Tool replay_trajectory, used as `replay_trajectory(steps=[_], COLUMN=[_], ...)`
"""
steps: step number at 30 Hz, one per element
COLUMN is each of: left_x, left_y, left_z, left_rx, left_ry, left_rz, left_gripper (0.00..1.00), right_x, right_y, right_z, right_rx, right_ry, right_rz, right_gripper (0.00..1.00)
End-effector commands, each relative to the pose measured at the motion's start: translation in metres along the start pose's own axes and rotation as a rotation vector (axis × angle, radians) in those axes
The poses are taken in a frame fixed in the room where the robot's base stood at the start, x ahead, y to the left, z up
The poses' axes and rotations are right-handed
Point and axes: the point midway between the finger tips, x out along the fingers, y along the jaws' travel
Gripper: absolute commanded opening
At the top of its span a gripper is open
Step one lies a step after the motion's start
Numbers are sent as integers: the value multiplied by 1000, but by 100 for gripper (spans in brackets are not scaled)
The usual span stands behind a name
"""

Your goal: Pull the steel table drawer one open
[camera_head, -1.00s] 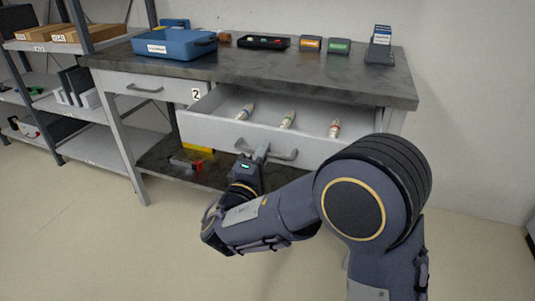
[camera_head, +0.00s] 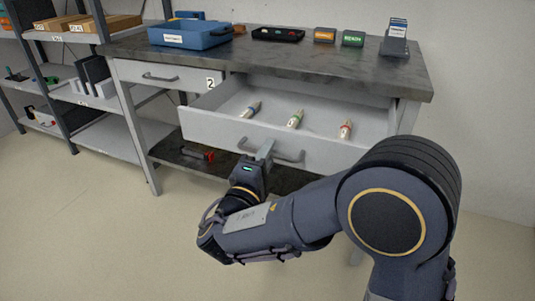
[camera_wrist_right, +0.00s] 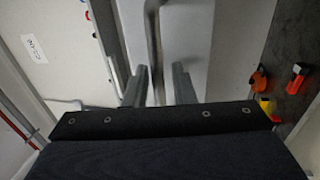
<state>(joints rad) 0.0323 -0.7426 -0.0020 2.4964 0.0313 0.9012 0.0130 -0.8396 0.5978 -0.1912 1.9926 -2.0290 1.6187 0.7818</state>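The right-hand drawer (camera_head: 222,131) of the steel table (camera_head: 300,64) stands well out, with several small bottle-like items lying inside. No number is readable on its front. The left-hand drawer (camera_head: 190,79) is shut; a label "2" is at its right end. My right gripper (camera_head: 264,152) is at the open drawer's bar handle (camera_head: 290,158). In the right wrist view the handle (camera_wrist_right: 154,40) runs between my right gripper's fingers (camera_wrist_right: 159,86), which look apart with small gaps beside the bar. My left gripper is not in view.
A blue bin (camera_head: 190,34), a black tray (camera_head: 277,34), small boxes (camera_head: 325,35) and a card holder (camera_head: 395,40) stand on the tabletop. Red items (camera_head: 210,156) lie on the lower shelf. A shelf rack (camera_head: 110,95) stands left. The floor in front is clear.

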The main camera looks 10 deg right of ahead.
Motion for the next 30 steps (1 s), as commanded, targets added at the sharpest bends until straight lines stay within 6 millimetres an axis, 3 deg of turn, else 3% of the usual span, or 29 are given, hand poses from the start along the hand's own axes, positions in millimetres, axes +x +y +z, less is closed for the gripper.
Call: replay_trajectory(steps=[10,21,30], left_x=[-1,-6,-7], left_y=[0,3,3], left_z=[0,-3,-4], left_rx=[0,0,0], left_ry=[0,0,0], left_rz=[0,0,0], left_gripper=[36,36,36], right_x=[-4,-62,-79], right_y=[1,1,0], right_z=[-1,-1,0], right_rx=[1,-1,0], right_ry=[2,4,0], right_rz=[1,1,1], right_gripper=[24,24,24])
